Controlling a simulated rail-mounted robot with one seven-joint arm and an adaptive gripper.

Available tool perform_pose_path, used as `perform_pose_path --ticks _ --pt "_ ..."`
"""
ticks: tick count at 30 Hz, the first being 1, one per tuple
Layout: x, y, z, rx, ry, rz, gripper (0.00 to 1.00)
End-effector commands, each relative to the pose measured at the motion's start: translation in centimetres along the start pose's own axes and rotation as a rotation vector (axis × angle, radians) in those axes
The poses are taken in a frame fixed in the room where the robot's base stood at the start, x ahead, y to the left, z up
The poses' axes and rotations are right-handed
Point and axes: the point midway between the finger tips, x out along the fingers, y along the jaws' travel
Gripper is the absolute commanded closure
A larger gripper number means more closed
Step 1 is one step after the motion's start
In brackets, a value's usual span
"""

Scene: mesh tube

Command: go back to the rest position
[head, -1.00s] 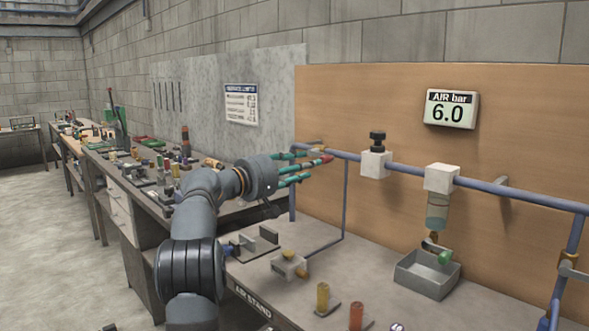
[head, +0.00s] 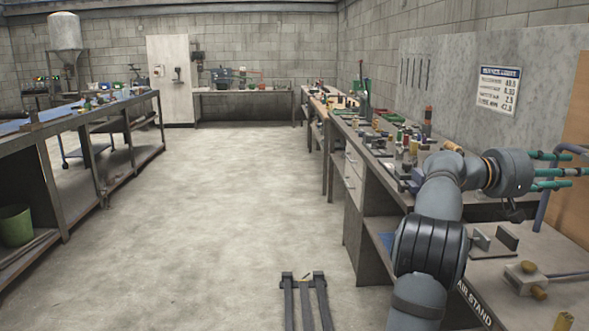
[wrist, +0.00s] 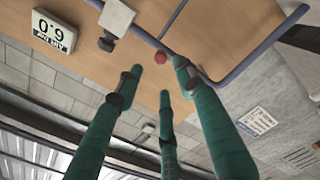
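My gripper (head: 568,172) is at the right edge of the head view, its green fingers pointing right above the air stand bench (head: 480,283). Its fingertips reach close to the picture's edge. In the wrist view my gripper (wrist: 160,76) has three green fingers spread apart with nothing held between them. A small red round thing (wrist: 160,57) shows past the fingertips, near the blue pipe (wrist: 225,78). I cannot tell how far it is from them. My arm is bent and reaches out over the bench.
A grey bracket (head: 494,240) and a beige block (head: 524,278) sit on the bench below my gripper. Many small parts crowd the bench behind. The wrist view shows the air display (wrist: 53,31) upside down. The floor (head: 220,220) at left is clear between benches.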

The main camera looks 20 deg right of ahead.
Motion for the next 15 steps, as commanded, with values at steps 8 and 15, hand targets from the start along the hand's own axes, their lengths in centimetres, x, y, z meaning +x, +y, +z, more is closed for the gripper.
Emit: perform_pose_path --ticks 8,15 --pt "5.3 -0.1 0.1 0.0 -0.003 0.0 0.62" --pt "9.4 -0.1 0.0 0.0 -0.001 -0.001 0.62"
